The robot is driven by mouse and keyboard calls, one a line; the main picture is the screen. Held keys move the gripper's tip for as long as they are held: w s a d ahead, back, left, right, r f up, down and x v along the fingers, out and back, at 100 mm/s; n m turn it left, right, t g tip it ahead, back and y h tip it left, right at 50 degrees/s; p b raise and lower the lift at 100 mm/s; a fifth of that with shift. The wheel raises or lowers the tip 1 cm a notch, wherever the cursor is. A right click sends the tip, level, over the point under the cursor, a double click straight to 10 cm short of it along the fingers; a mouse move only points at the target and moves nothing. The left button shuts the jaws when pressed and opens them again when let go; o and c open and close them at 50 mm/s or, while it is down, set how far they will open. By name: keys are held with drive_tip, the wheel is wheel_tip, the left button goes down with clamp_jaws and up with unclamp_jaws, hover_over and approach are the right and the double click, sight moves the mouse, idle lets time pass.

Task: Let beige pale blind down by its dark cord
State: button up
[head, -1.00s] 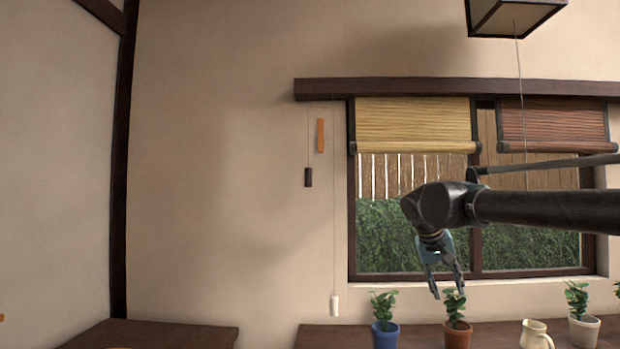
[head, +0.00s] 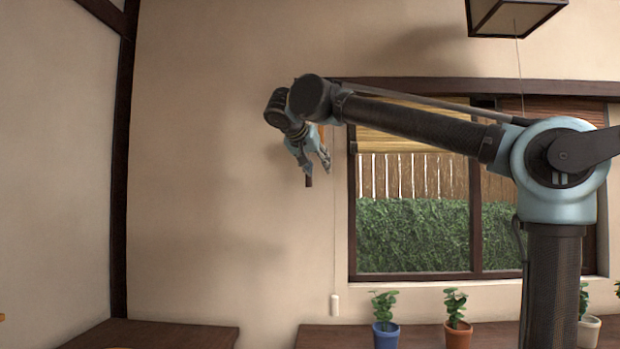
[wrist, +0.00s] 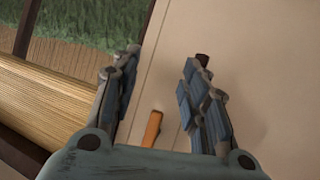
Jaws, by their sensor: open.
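The beige blind (head: 410,140) hangs rolled high over the left side of the window, partly hidden by my arm. It also shows in the wrist view (wrist: 45,100). The dark cord pull (head: 308,181) shows just at my gripper's fingertips; its cord is hidden behind my gripper. My gripper (head: 318,170) is open and points down near the wall. In the wrist view, the dark pull (wrist: 203,59) shows at the tip of the right finger, mostly hidden by it, not clearly between the fingers.
An orange piece (wrist: 152,128) is on the wall near the gripper's base. A white pull (head: 335,305) hangs lower on a thin cord beside the window. A red-brown blind (head: 555,105) is at right. Potted plants (head: 385,335) stand on the dark ledge below.

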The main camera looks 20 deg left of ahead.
drive_tip(key=s+a+r+t+y, duration=0.1)
drive_tip(key=s+a+r, duration=0.35)
drive_tip(key=a, duration=0.25)
drive_tip(key=x, duration=1.8)
drive_tip(key=shift+w+r, duration=0.15)
drive_tip(key=shift+r, duration=0.15)
clamp_jaws()
